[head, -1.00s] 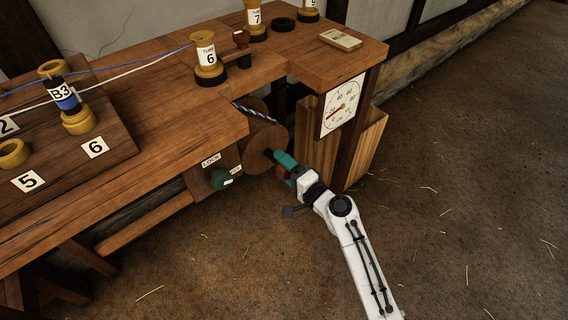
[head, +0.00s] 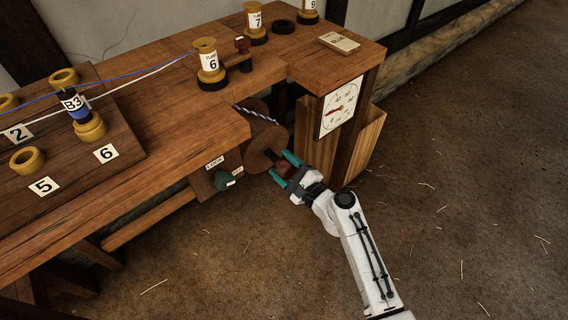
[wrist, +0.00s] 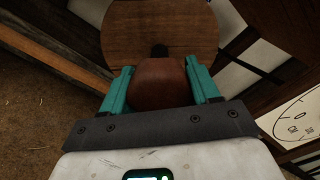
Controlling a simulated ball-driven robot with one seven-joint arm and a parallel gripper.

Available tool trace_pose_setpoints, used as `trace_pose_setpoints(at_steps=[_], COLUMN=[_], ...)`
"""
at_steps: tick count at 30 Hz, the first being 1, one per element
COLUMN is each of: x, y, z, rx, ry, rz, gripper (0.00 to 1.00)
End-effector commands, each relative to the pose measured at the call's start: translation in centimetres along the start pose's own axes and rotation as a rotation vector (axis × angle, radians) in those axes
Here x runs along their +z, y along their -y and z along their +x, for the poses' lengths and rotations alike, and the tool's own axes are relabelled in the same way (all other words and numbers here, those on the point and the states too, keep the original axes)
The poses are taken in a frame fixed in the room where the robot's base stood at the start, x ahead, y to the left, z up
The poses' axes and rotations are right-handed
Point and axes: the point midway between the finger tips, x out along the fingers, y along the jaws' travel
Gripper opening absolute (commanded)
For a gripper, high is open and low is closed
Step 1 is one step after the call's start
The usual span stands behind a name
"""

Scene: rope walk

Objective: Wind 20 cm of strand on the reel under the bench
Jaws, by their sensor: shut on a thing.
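The wooden reel (head: 258,146) sits under the bench top, with the blue-and-white strand (head: 258,115) running to it from above. Its round face (wrist: 165,22) fills the top of the wrist view. My gripper (head: 280,168) is shut on the reel's red-brown crank knob (wrist: 160,84), with one teal finger on each side of it. The round dial (head: 340,108) hangs on the bench end; its red needle points to the lower left. A green lock knob (head: 224,181) sits left of the reel, between labels; its setting is too small to read.
The bench (head: 170,130) carries the Tube 6 bobbin (head: 210,66), Tube 7 (head: 255,22), a board with numbered pegs (head: 75,150) and a small block (head: 339,42). A wooden bin (head: 368,140) stands at the bench end. The floor (head: 460,190) to the right is clear.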

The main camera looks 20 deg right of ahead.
Motion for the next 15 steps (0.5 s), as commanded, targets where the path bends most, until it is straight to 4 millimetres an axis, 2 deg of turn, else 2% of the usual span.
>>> trace_pose_setpoints(at_steps=[15], x=[-0.24], y=[-0.09], z=[-0.10], rx=[0.000], ry=[-0.005], rz=[0.070], gripper=[0.30])
